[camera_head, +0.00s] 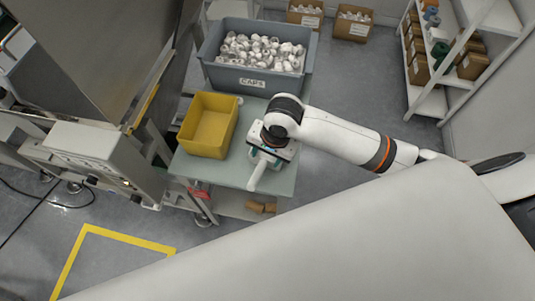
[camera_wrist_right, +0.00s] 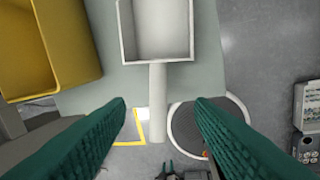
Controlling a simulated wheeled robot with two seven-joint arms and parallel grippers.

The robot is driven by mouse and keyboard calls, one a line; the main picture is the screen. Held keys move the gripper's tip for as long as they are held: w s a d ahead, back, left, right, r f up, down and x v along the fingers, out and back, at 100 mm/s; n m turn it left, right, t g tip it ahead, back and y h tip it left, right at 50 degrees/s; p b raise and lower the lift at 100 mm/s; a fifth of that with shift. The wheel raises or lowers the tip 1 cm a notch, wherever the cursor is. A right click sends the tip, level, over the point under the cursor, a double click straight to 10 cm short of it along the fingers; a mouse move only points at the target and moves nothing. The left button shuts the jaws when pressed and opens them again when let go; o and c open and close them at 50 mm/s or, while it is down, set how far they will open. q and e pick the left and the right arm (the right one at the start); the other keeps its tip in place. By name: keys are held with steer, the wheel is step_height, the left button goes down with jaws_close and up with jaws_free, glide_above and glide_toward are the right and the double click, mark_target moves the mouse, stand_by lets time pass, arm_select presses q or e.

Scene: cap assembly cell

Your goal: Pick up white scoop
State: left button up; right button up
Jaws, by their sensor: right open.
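The white scoop has a square, open pan (camera_wrist_right: 157,30) and a straight handle (camera_wrist_right: 157,105) in the right wrist view. It lies on the grey-green table (camera_head: 220,172). In the head view the handle (camera_head: 258,176) sticks out from under my right gripper (camera_head: 266,158), which hides most of the pan. In the right wrist view, the green ribbed fingers of my right gripper (camera_wrist_right: 160,104) are open. One finger is on each side of the handle, with a visible gap to both. My left gripper is not in view.
A yellow bin (camera_head: 208,126) stands left of my right gripper on the table. A grey bin (camera_head: 256,77) labelled CAPS, full of white caps, is behind. A machine (camera_head: 90,150) borders the table's left. Shelves (camera_head: 440,70) stand at the far right.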

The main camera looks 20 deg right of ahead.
mark_target(260, 169)
steer(key=f, duration=0.5)
steer(key=shift+w+a, duration=0.35)
steer(key=shift+w+a+f+p, duration=0.1)
steer(key=shift+a+f, duration=0.1)
steer(key=shift+f, duration=0.7)
steer(key=shift+w+a+f+p, duration=0.1)
steer(key=shift+a+f+p, duration=0.05)
steer(key=shift+f, duration=0.75)
steer(key=shift+w+a+f+p, duration=0.1)
steer(key=shift+a+f, duration=0.1)
steer(key=shift+f, duration=0.7)
steer(key=shift+c, duration=0.4)
jaws_close()
step_height(260, 169, up, 10)
steer(key=shift+r, duration=0.1)
